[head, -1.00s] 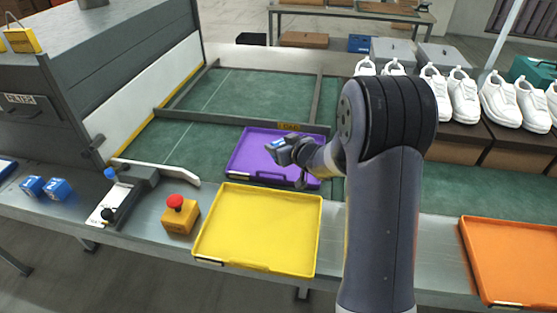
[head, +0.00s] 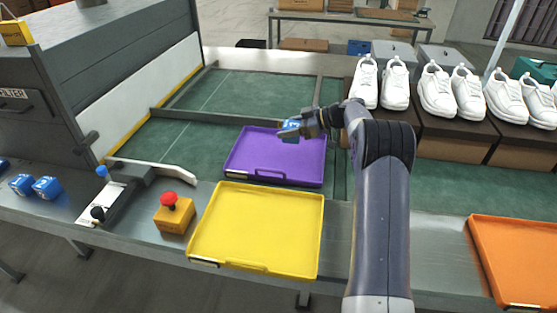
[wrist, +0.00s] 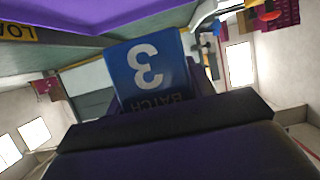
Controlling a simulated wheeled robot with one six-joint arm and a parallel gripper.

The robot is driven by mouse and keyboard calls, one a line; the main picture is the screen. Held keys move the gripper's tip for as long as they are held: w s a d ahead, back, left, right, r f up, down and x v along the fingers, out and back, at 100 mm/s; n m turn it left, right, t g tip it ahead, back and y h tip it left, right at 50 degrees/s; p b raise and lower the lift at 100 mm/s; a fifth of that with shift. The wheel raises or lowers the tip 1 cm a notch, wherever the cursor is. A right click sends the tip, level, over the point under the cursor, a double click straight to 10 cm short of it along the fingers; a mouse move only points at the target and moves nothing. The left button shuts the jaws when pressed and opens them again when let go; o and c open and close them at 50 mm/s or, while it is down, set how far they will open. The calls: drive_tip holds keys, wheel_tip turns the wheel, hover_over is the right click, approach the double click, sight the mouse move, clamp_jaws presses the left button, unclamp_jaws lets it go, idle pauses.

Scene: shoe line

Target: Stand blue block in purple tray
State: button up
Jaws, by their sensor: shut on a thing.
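My gripper (head: 288,131) is above the far right part of the purple tray (head: 262,172), which lies on the green belt. It is shut on a blue block (head: 292,123), of which only a small part shows in the head view. In the wrist view the blue block (wrist: 145,66) sits between the dark jaws, with a white "3" and "BATCH" upside down on its face. The purple tray also shows along the top of the wrist view (wrist: 110,14). The visible floor of the tray is bare.
A yellow tray (head: 257,232) and a red-topped stop button (head: 173,212) stand in front of the purple tray. An orange tray (head: 520,262) is at right. White shoes (head: 437,90) on boxes stand behind my arm.

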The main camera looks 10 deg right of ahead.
drive_tip(key=shift+w+d+f, duration=0.1)
drive_tip(key=shift+d+f, duration=0.2)
drive_tip(key=shift+d, duration=0.05)
drive_tip(key=shift+f, duration=0.35)
wheel_tip(320, 180, down, 9)
drive_tip(key=shift+b, duration=0.4)
drive_tip(key=shift+f, duration=0.15)
drive_tip(key=o, duration=1)
drive_tip(key=shift+o, duration=0.2)
drive_tip(key=shift+r, duration=0.2)
drive_tip(key=v, duration=1.2)
